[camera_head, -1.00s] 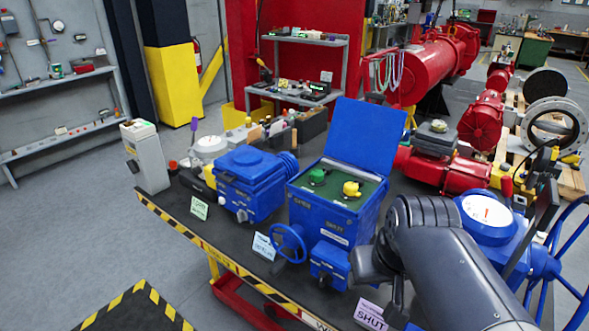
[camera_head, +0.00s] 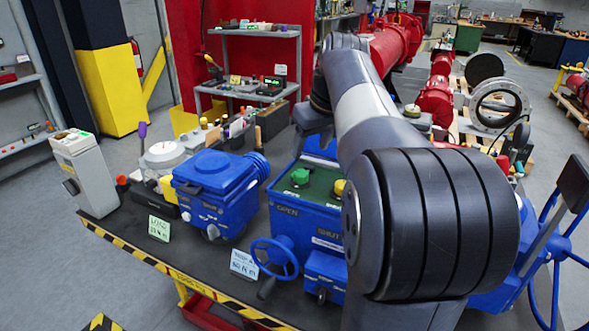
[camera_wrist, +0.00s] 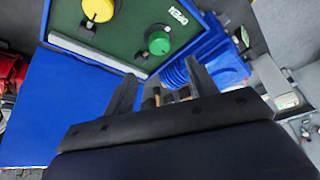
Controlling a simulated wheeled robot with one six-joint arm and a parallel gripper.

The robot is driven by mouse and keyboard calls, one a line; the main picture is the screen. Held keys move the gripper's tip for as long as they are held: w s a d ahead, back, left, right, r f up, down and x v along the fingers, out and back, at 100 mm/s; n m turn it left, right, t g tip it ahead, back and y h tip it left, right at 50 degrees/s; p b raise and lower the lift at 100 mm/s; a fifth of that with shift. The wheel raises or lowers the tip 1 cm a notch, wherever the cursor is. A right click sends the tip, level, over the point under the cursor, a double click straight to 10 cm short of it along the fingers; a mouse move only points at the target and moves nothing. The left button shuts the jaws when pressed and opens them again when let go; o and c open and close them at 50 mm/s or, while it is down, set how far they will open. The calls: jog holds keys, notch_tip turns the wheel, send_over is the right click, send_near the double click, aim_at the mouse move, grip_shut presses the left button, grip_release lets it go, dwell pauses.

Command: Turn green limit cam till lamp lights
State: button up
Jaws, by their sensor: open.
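The green cam (camera_head: 300,176) sits on the dark green panel inside the open blue actuator box (camera_head: 285,215), beside the OPEN label. The yellow cam (camera_head: 340,188) is to its right, partly hidden by my arm. In the wrist view the green cam (camera_wrist: 158,43) is at the upper middle and the yellow cam (camera_wrist: 99,9) at the upper left. My gripper (camera_wrist: 160,82) is open and empty, its two fingers apart and below the green cam in that picture. I cannot tell its height above the panel. No lit lamp can be made out on the panel.
The raised blue lid (camera_wrist: 45,110) stands beside my gripper in the wrist view. A closed blue actuator (camera_head: 213,190) and a grey box with a green light (camera_head: 85,170) stand to the left on the bench. A blue handwheel (camera_head: 275,258) projects in front.

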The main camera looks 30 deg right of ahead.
aim_at(301, 173)
jog(key=x, duration=0.9)
jog(key=shift+f, duration=0.15)
jog(key=shift+c, duration=0.2)
jog(key=c, duration=0.9)
jog(key=shift+c, duration=0.2)
